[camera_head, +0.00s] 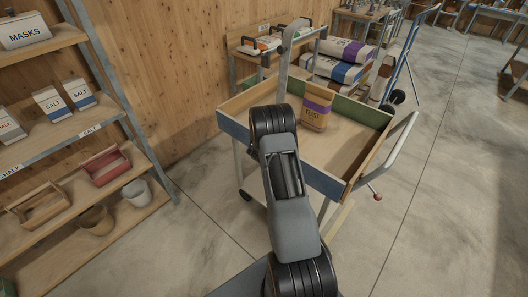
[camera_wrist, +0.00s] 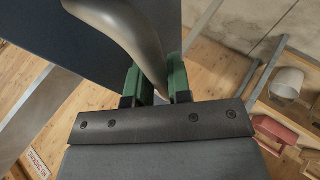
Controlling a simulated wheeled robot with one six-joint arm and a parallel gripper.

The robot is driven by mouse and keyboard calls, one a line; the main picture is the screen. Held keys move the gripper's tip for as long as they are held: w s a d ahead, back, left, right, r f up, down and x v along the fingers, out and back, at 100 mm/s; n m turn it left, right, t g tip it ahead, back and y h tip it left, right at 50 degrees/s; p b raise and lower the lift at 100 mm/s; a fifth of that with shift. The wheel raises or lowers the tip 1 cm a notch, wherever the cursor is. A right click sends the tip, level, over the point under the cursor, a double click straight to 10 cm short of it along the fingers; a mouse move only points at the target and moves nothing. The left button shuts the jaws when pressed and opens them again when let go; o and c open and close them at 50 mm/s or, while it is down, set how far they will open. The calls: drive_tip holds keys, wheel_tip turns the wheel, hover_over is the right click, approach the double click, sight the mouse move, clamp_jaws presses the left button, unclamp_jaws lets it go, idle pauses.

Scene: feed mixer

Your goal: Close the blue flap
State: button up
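A wooden box on a cart has a blue panel (camera_head: 325,183) along its near side, which I take for the blue flap; my arm covers its middle. In the wrist view a dark blue panel (camera_wrist: 105,45) fills the upper left. A smooth grey-beige curved handle (camera_wrist: 140,30) passes in front of it. My gripper (camera_wrist: 157,80) has green fingers on either side of this handle. They sit close against it with almost no gap and look shut on it. In the head view my gripper is hidden behind my own arm.
A push handle (camera_head: 399,150) sticks out right. A shelf unit (camera_head: 75,120) with bags, totes and pots stands left. The floor at right is clear.

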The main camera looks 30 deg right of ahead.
drive_tip(key=shift+o, duration=0.5)
drive_tip(key=shift+d, duration=0.1)
drive_tip(key=shift+r, duration=0.1)
drive_tip(key=shift+s+a+r, duration=0.1)
drive_tip(key=shift+a+r, duration=0.1)
drive_tip(key=p+v, duration=0.1)
drive_tip(key=v, duration=1.2)
drive_tip(key=shift+s, duration=0.1)
